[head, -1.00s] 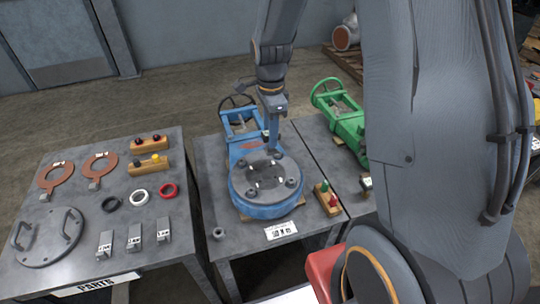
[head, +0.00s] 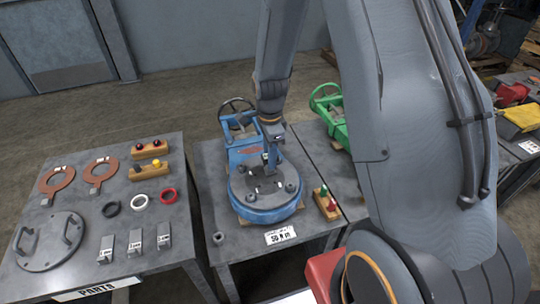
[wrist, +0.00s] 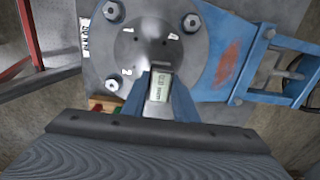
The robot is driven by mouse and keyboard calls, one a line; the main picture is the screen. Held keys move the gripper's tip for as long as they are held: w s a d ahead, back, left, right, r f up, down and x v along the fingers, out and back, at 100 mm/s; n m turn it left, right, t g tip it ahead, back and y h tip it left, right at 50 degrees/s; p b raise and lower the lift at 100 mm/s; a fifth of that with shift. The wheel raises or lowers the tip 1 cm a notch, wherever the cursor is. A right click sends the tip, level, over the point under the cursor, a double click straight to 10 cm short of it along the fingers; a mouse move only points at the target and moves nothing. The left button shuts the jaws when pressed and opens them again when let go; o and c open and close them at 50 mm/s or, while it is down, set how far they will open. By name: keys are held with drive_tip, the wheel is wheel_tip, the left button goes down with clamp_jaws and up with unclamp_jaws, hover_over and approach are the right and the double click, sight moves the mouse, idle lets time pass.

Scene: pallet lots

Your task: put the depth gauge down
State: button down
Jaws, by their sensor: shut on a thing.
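My gripper (head: 270,167) is low over the round grey flange face of the blue valve (head: 265,214) on the middle table. In the wrist view my gripper (wrist: 161,92) is shut on the depth gauge (wrist: 160,86), a small grey body with a lit display between the two blue fingers. The flange face (wrist: 140,48) lies just beyond the gauge and carries small white numbered tags, with bolts around it. The gauge's lower end is hidden, so I cannot tell whether it touches the flange. In the head view the gauge is too small to make out clearly.
The parts table (head: 85,205) at left holds rings, labelled grey blocks and a handled cover (head: 48,241). A wooden block with red and green pegs (head: 326,203) stands right of the valve. My arm partly hides the green valve (head: 334,118). A label plate (head: 281,235) lies in front.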

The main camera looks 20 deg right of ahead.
drive_tip(key=c, duration=1.4)
unclamp_jaws()
wheel_tip(320, 180, up, 11)
drive_tip(key=b, duration=0.2)
drive_tip(key=s+r+n, duration=0.1)
drive_tip(key=s+n, duration=1.6)
drive_tip(key=n, duration=0.1)
drive_tip(key=shift+s+r, duration=0.15)
drive_tip(key=shift+r, duration=0.2)
